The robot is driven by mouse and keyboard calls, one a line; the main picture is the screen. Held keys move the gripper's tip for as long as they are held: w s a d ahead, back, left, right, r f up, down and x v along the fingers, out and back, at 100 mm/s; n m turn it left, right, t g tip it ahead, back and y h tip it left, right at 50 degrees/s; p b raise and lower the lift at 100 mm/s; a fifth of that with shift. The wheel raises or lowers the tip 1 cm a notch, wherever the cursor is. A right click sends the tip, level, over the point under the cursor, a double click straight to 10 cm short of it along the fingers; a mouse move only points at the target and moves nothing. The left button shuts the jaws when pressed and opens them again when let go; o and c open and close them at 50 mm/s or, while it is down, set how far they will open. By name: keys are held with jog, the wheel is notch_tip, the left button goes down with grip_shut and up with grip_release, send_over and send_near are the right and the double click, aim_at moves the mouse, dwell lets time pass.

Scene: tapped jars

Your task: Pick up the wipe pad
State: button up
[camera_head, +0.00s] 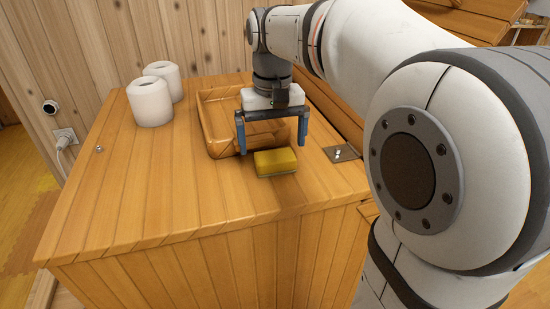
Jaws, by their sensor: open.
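The wipe pad (276,162) looks like a yellow block with a darker lower layer. It lies flat on the wooden cabinet top (180,190), just in front of a wooden tray (218,143). My gripper (272,145) points down with its two blue fingers spread wide and nothing between them. It is above and slightly behind the pad in the picture. The fingertips appear apart from the pad, but the exact height is hard to tell.
A small metal plate (341,153) lies at the right, near a raised wooden edge. The front left of the top is clear. My arm covers much of the right side.

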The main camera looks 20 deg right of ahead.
aim_at(275, 155)
jog(key=shift+s+d+f+p, duration=0.1)
jog(key=shift+d+f+p, duration=0.1)
jog(key=shift+f, duration=0.95)
jog(key=shift+d+f+p, duration=0.1)
jog(key=shift+f+p, duration=0.05)
jog(key=shift+f, duration=1)
jog(key=c, duration=1)
notch_tip(275, 155, up, 10)
jog(key=shift+r+b, duration=0.1)
jog(key=shift+b, duration=0.3)
jog(key=o, duration=0.4)
jog(key=c, duration=0.3)
jog(key=shift+s+a, duration=0.1)
jog(key=shift+s, duration=0.05)
